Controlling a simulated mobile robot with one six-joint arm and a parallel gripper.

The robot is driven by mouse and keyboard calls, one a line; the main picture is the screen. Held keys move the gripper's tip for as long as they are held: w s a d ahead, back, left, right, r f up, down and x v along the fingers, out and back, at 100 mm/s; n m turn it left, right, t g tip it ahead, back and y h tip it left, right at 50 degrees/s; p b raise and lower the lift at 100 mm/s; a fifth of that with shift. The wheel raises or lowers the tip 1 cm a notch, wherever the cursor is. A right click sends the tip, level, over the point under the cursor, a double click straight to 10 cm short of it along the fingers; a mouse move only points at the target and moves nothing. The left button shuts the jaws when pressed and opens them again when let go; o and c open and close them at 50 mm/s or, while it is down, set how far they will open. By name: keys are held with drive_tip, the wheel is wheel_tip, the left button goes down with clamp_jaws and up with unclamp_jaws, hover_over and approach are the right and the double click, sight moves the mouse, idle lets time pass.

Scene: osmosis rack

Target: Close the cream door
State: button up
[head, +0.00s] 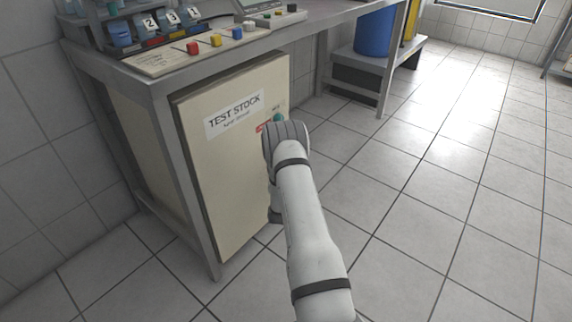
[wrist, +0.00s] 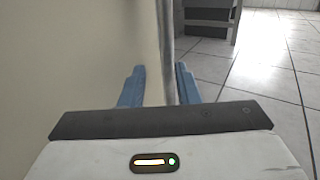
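The cream door (head: 232,175) is the upright panel under the metal bench, with a white "TEST STOCK" label (head: 234,114) near its top. It looks roughly in line with the bench front; I cannot tell whether a small gap is left. In the wrist view the cream surface (wrist: 70,50) fills the left side. My gripper (wrist: 160,85) has two blue fingers standing apart beside this surface. A grey upright bar (wrist: 168,45) shows between the fingers, close to the right one; whether it is touched is unclear. In the head view my wrist hides the fingers and the door's right edge.
The bench (head: 190,62) carries a panel with coloured knobs (head: 215,42) and numbered blue bins (head: 150,27). Its front leg (head: 188,190) stands left of the door. A blue drum (head: 374,32) stands on a low stand behind. Tiled floor (head: 450,200) to the right is clear.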

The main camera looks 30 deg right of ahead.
drive_tip(key=v, duration=0.3)
drive_tip(key=shift+s+p, duration=0.3)
drive_tip(key=shift+p, duration=0.1)
drive_tip(key=s+d+r+m+g+h+p, duration=0.1)
drive_tip(key=s+r+m+g+h+p, duration=0.15)
drive_tip(key=r, duration=0.55)
drive_tip(key=s+d+r+m+g+h+p, duration=0.1)
drive_tip(key=d+r+m+g+p, duration=0.15)
drive_tip(key=r, duration=0.55)
drive_tip(key=s+d+r+m+g+h+p, duration=0.1)
drive_tip(key=r+m+g+h+p, duration=0.15)
drive_tip(key=r, duration=0.55)
drive_tip(key=s+a+r+m+g+p, duration=0.1)
drive_tip(key=s+r+m+g+p, duration=0.25)
drive_tip(key=s+r, duration=0.4)
drive_tip(key=s+a+r+m+g+p, duration=0.1)
drive_tip(key=s+r+m+g+p, duration=0.3)
drive_tip(key=r, duration=0.6)
drive_tip(key=s+a+r+m+g+y+p, duration=0.1)
drive_tip(key=s+a+r+m+y+p, duration=0.8)
drive_tip(key=s+r, duration=0.4)
drive_tip(key=s+a+r+m+t+y+p, duration=0.1)
drive_tip(key=s+a+r+m+y+p, duration=0.1)
drive_tip(key=a+r+p, duration=0.3)
drive_tip(key=s+a+r+m+t+y+p, duration=0.2)
drive_tip(key=s+a+r+y+p, duration=0.3)
drive_tip(key=a, duration=0.7)
drive_tip(key=shift+a+r+m+t, duration=0.15)
drive_tip(key=shift+r+m+t, duration=0.15)
drive_tip(key=shift+r+m, duration=0.3)
